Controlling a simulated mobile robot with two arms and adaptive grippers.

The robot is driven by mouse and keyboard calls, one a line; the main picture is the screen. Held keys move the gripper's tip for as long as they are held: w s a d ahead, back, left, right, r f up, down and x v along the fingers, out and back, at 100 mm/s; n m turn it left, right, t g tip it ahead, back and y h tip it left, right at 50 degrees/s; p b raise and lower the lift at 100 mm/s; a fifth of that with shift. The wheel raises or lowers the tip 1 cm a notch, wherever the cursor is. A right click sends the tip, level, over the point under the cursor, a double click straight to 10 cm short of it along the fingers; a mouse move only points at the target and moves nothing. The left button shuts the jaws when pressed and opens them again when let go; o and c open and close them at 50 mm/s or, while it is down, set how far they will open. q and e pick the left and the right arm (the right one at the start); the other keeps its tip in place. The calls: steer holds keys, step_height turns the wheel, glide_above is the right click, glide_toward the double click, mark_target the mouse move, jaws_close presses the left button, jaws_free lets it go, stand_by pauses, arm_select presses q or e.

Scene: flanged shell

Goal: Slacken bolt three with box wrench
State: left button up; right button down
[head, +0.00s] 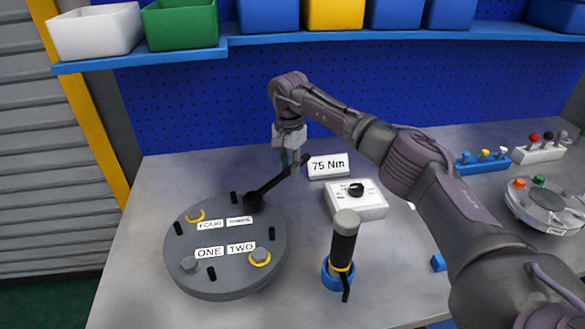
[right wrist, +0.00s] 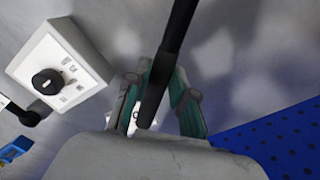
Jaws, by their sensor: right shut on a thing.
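The round grey flanged shell (head: 225,280) lies on the bench with labels ONE, TWO, THREE and FOUR on its top. The black box wrench (head: 270,187) has its ring end at the bolt beside the THREE label (head: 240,221), hiding that bolt. Its handle slants up to the right. My right gripper (head: 291,164) is shut on the handle's far end. In the right wrist view the wrench handle (right wrist: 177,35) runs between the green-padded fingers. Bolts four (head: 195,215) and two (head: 260,257) have yellow rings; bolt one (head: 189,264) shows none. My left gripper is out of view.
A 75 Nm sign (head: 328,166) and a white dial box (head: 357,205) stand right of the wrench. A black-handled tool (head: 343,245) stands upright in a blue holder (head: 333,282). A blue shelf (head: 280,41) with bins runs above. The bench left of the shell is clear.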

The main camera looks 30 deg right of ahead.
steer(key=shift+f, duration=0.1)
stand_by(0.3)
steer(key=shift+w+r+p, duration=0.1)
steer(key=shift+r+p, duration=0.45)
steer(key=shift+r, duration=0.15)
steer(key=shift+r+p, duration=1.75)
steer(key=shift+r, duration=0.7)
